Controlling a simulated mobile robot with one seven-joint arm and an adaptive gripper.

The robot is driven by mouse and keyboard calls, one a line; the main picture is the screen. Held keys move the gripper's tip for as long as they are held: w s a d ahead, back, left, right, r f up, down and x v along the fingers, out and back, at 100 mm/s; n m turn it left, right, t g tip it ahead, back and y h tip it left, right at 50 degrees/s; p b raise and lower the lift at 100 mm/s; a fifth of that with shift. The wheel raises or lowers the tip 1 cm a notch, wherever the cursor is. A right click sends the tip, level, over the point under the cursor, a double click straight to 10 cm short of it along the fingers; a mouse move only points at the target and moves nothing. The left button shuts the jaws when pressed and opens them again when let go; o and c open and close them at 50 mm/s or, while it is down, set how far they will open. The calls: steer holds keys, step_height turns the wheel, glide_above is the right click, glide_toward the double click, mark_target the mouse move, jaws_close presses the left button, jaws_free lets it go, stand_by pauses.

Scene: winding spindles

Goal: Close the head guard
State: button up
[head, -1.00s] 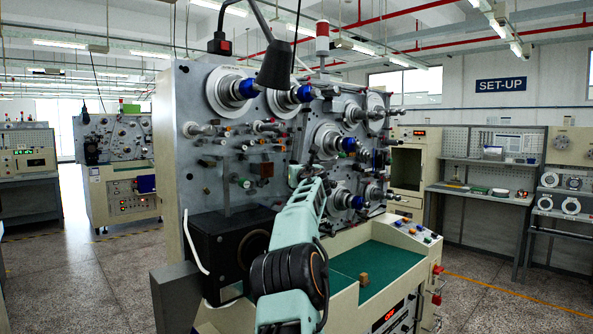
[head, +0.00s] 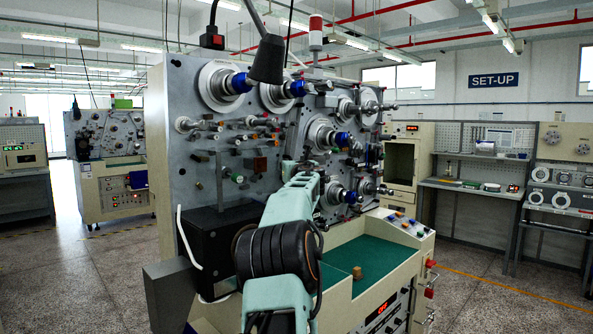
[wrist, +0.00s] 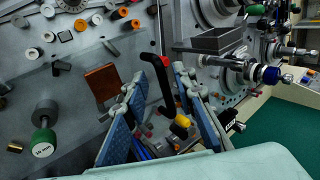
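The winding machine (head: 190,130) stands ahead, with a grey upright panel carrying spindles, rollers and guides. I cannot pick out the head guard for certain. In the wrist view a red and black hooked handle (wrist: 158,80) stands in front of the panel, below a thin dark bar. My gripper (wrist: 157,76) shows in the wrist view with two blue-padded fingers spread apart. The handle appears between the fingertips, but I cannot tell its depth or whether anything touches it. No object is visibly clamped. In the head view my forearm reaches up to the panel and the fingers are not clearly visible.
Blue-tipped spindles (head: 242,83) jut from the panel. A black lamp (head: 267,60) hangs over its top. A dark box (head: 222,245) sits low on the left, and the green bench top (head: 380,262) lies right of my arm. A workbench (head: 470,185) stands farther right.

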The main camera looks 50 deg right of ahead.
steer(key=v, duration=0.9)
steer(key=shift+s, duration=0.15)
steer(key=shift+a, duration=0.1)
stand_by(0.4)
